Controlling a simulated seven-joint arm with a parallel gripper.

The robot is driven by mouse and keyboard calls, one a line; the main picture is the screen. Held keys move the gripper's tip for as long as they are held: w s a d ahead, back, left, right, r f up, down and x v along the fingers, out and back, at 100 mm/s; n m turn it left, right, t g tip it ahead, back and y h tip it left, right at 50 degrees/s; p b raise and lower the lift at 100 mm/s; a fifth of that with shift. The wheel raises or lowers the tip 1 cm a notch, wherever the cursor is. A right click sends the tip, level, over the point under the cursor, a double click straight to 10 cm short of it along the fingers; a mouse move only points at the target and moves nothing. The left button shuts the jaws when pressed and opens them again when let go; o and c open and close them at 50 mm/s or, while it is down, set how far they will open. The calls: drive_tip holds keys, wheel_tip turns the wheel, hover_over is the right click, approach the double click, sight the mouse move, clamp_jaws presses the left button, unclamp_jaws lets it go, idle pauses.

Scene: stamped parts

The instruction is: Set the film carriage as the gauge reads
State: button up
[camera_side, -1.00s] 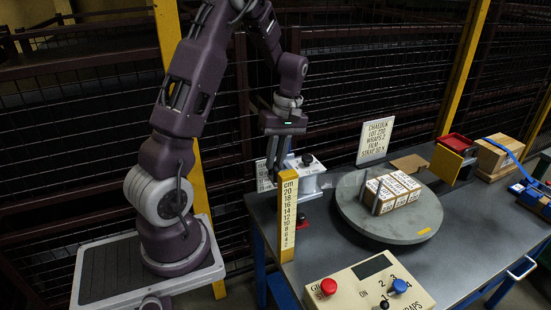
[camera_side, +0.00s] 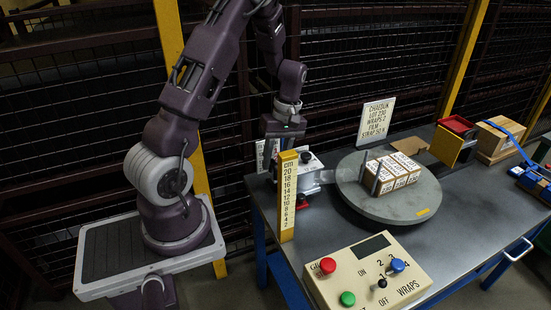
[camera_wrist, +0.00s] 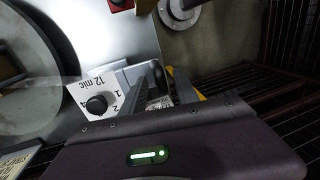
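The film carriage (camera_side: 312,164) is a pale block with a black knob, behind the yellow gauge post. In the wrist view the carriage (camera_wrist: 128,80) shows a black knob (camera_wrist: 97,104) marked "12 mic" with numbers. The yellow gauge (camera_side: 288,200) has a cm scale from 2 to 20. My gripper (camera_wrist: 172,84) points down beside the carriage. Its two fingers stand apart, with a small printed label visible between or beyond them. In the side view my gripper (camera_side: 276,146) is partly hidden by the gauge. Contact with the carriage cannot be told.
A grey turntable (camera_side: 360,201) holds several labelled cartons (camera_side: 393,172). A sign (camera_side: 376,121) stands behind it. In front is a control panel (camera_side: 330,285) with buttons and a blue knob. A red-and-yellow bin (camera_side: 449,150) and a strapped box (camera_side: 497,142) stand right.

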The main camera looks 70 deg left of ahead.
drive_tip(key=shift+r, duration=0.1)
drive_tip(key=w+d+r+m+t, duration=0.15)
drive_tip(key=d+r+m, duration=0.35)
drive_tip(key=r, duration=0.9)
drive_tip(key=s+d+r+m+t, duration=0.3)
drive_tip(key=s+d+r+m, duration=0.1)
drive_tip(key=s+d+m, duration=0.2)
drive_tip(key=s+d+r+m+t, duration=0.3)
drive_tip(key=s+d+m, duration=0.3)
drive_tip(key=s+d, duration=0.3)
drive_tip(key=shift+d+r+m, duration=0.4)
drive_tip(key=shift+d+r, duration=0.15)
drive_tip(key=shift+d, duration=0.7)
